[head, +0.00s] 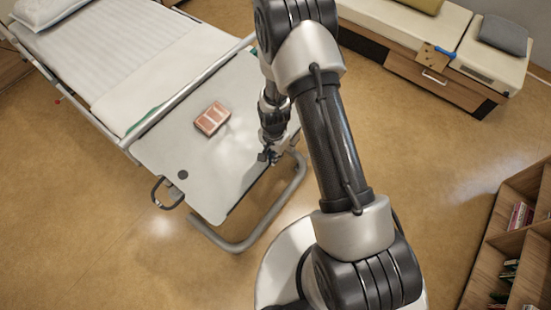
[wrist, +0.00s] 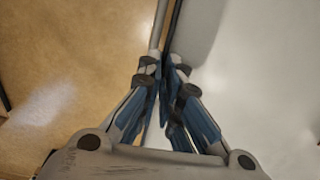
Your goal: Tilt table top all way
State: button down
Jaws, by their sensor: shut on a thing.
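The table top (head: 165,150) is a pale grey-white panel at the foot of the bed, on a bent tube frame (head: 262,232). It fills the right side of the wrist view (wrist: 265,70). My gripper (head: 268,156) is at its near right edge in the head view. In the wrist view my gripper (wrist: 166,82) has its blue-sided fingers closed together at the panel's edge, shut on it. The fingers hide the exact contact. The panel looks flat or only slightly sloped; I cannot tell its angle surely.
A reddish-brown box (head: 212,118) lies on the table top. A dark loop handle (head: 166,192) sticks out at its left corner. The bed (head: 110,60) is behind, a bench (head: 420,40) at the upper right, a wooden shelf (head: 510,240) at the lower right. Floor between is clear.

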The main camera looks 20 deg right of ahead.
jog(key=shift+s+a+f+b, duration=0.15)
jog(key=shift+f+b, duration=1.4)
jog(key=shift+f, duration=1.1)
jog(key=c, duration=1.8)
grip_release()
jog(key=shift+c, duration=0.2)
jog(key=shift+o, duration=0.2)
jog(key=shift+r, duration=0.1)
jog(key=shift+r+p, duration=0.5)
jog(key=s+d+r+p, duration=0.3)
jog(key=r+p, duration=0.3)
jog(key=r, duration=0.2)
jog(key=s+d+r+p, duration=0.3)
jog(key=r+p, duration=0.3)
jog(key=r, duration=0.2)
jog(key=shift+s+r, duration=0.3)
jog(key=shift+s, duration=0.3)
